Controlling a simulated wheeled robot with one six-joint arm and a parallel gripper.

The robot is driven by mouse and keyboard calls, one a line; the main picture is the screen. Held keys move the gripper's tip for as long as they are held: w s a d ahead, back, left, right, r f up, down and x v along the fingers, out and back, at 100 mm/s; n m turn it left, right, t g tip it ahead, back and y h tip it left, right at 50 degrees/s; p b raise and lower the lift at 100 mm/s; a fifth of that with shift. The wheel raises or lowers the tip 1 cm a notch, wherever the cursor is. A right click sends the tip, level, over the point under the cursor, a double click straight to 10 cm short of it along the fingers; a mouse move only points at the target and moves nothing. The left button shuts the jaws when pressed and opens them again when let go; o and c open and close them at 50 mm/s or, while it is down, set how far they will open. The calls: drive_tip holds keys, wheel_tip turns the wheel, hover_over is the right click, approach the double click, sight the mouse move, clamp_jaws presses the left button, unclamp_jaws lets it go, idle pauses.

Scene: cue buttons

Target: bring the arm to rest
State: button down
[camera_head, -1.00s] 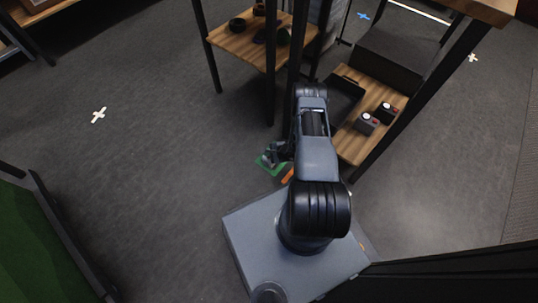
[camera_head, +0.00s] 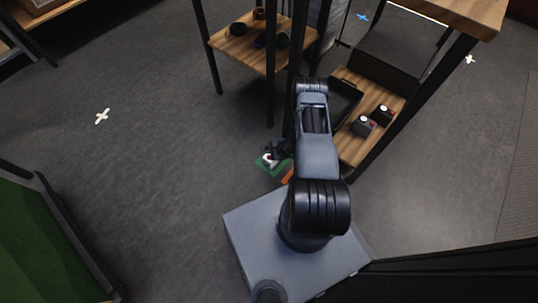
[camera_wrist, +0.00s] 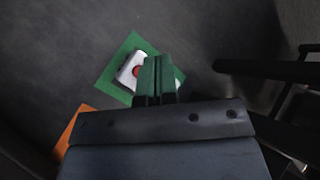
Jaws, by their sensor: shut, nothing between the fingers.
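My gripper (camera_wrist: 157,78) is shut and empty in the wrist view, its two green fingers pressed together. In the head view my gripper (camera_head: 276,152) hangs low in front of my base, partly hidden by my own arm. Beyond the fingertips in the wrist view lies a white button box with a red top (camera_wrist: 136,71) on a green mat (camera_wrist: 112,78). The fingers cover part of the box; I cannot tell whether they touch it. The green mat (camera_head: 264,166) also shows on the floor in the head view.
An orange mat (camera_wrist: 72,130) lies beside the green one. A wooden shelf with two button boxes (camera_head: 363,126) and a black tray (camera_head: 345,97) stands close to my arm at right. Another shelf (camera_head: 240,50) with dark items stands behind.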

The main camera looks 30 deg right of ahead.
drive_tip(key=shift+r+p, duration=0.45)
drive_tip(key=shift+r, duration=0.5)
